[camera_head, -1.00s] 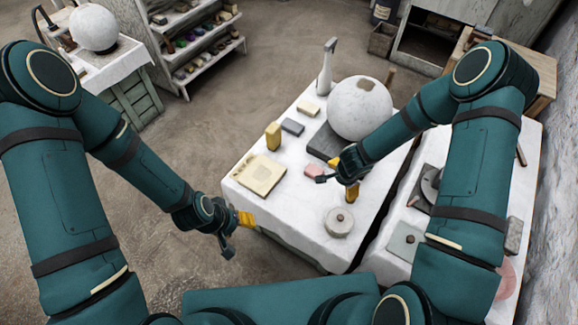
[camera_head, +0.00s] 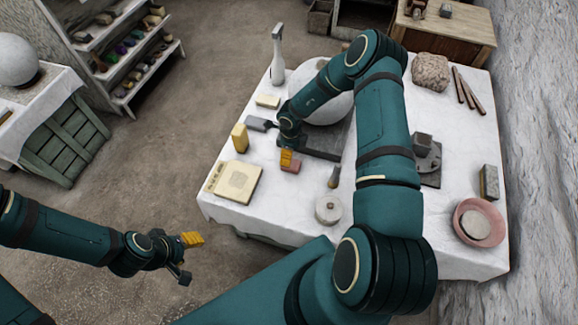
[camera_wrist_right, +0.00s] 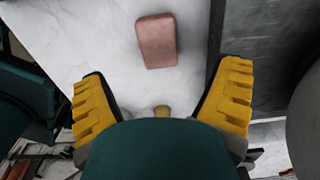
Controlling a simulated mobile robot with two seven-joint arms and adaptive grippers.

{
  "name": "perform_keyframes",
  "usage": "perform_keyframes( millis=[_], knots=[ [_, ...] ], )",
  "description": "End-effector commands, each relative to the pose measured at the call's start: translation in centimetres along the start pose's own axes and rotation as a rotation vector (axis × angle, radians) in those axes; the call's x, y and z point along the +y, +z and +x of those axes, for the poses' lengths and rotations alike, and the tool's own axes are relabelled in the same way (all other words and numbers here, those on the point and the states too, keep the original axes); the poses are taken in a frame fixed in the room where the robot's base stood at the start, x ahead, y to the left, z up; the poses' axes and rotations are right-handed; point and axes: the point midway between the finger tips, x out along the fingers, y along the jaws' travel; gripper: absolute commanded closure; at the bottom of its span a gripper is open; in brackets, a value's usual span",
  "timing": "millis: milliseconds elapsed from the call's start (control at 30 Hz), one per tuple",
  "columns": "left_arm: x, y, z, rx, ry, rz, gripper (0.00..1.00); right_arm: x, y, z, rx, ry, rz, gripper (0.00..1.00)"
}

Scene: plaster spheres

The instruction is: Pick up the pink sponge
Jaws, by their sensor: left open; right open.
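The pink sponge (camera_head: 291,167) lies on the white-covered table, partly hidden by my right gripper (camera_head: 286,157) in the head view. In the right wrist view the pink sponge (camera_wrist_right: 156,40) is fully seen, flat on the cloth, ahead of and between the spread yellow fingers of my right gripper (camera_wrist_right: 160,101). The fingers are open and empty, and do not touch it. My left gripper (camera_head: 188,257) is open and empty, off the table's left front edge above the floor.
A dark slab (camera_wrist_right: 262,55) lies just right of the sponge in the wrist view.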

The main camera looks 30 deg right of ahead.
Motion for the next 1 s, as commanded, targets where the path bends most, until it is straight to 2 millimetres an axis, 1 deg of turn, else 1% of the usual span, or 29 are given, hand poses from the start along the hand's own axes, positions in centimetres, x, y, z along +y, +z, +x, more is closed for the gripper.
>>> perform_keyframes(
  millis=[33, 100, 200, 367, 467, 733, 833, 1000],
  knots=[
    [-0.1, 0.1, 0.4, -0.002, 0.000, 0.001, 0.49, 0.1, 0.0, 1.2, 0.001, 0.001, -0.002, 0.11],
    [-0.2, 0.2, 0.5, -0.004, 0.000, 0.001, 0.49, 0.0, 0.0, 2.2, 0.000, 0.000, -0.001, 0.11],
    [-0.3, 0.3, 0.7, -0.006, 0.000, 0.001, 0.49, 0.0, 0.0, 3.2, 0.000, 0.000, -0.002, 0.11],
    [-0.3, 0.3, 0.8, -0.007, 0.001, 0.002, 0.49, 0.0, 0.0, 3.8, 0.000, -0.001, -0.002, 0.11],
    [-0.4, 0.4, 0.9, -0.009, 0.001, 0.002, 0.49, 0.1, -0.1, 4.5, 0.001, 0.000, -0.003, 0.11],
    [-0.7, 0.6, 1.8, -0.012, 0.001, 0.004, 0.49, 0.3, -0.3, 8.3, 0.001, 0.000, -0.003, 0.11],
    [-0.7, 0.5, 1.9, -0.010, 0.001, 0.004, 0.49, 0.3, -0.3, 8.9, 0.000, -0.001, -0.003, 0.11],
    [-0.7, 0.5, 1.8, -0.010, 0.001, 0.004, 0.49, 0.3, -0.3, 8.8, 0.000, -0.001, -0.003, 0.11]
  ],
)
